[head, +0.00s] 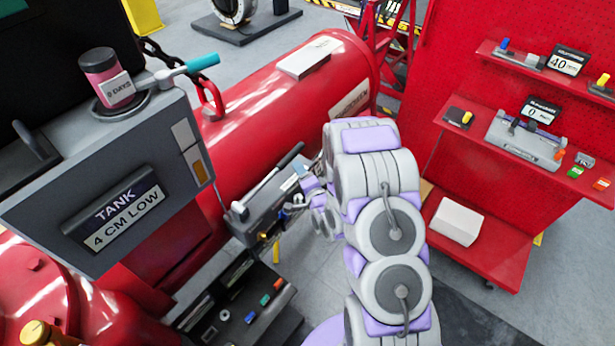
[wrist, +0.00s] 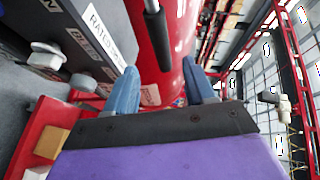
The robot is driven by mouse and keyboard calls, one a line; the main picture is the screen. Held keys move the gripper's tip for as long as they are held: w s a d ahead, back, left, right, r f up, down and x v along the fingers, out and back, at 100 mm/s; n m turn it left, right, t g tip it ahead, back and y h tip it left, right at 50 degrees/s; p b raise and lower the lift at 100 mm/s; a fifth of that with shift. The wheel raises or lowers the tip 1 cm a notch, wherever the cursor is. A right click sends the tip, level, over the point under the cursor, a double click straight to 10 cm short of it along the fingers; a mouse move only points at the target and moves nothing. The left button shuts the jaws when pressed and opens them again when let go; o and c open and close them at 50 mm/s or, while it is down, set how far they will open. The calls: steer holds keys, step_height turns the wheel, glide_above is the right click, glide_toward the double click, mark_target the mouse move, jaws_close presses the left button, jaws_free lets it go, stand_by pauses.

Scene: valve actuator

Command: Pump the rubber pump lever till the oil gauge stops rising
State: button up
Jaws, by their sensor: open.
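The pump lever is a thin metal rod with a black rubber grip (head: 290,155), rising at a slant from a grey pump box (head: 262,212). In the wrist view the black grip (wrist: 158,38) lies ahead of and between my open fingers, with no visible contact. My gripper (head: 311,183) is beside the pump box, partly hidden by my arm; it also shows in the wrist view (wrist: 161,88). A narrow window with amber in its lower part (head: 198,168), possibly the oil gauge, is on the grey tank's side. The tank (head: 190,105) has a sign reading "TANK 4 CM LOW" (head: 115,212).
A teal-handled lever (head: 202,62) and pink jar (head: 113,88) are on the tank top. A large red cylinder (head: 255,100) lies behind the pump. Red shelves (head: 500,250) with small parts stand right. A low dark rack (head: 235,312) is below the pump. Grey floor shows between.

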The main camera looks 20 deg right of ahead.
steer(key=p+v, duration=0.4)
steer(key=p, duration=0.2)
steer(key=shift+s+d+p, duration=0.1)
steer(key=shift+s+p, duration=0.25)
steer(key=shift+c, duration=0.2)
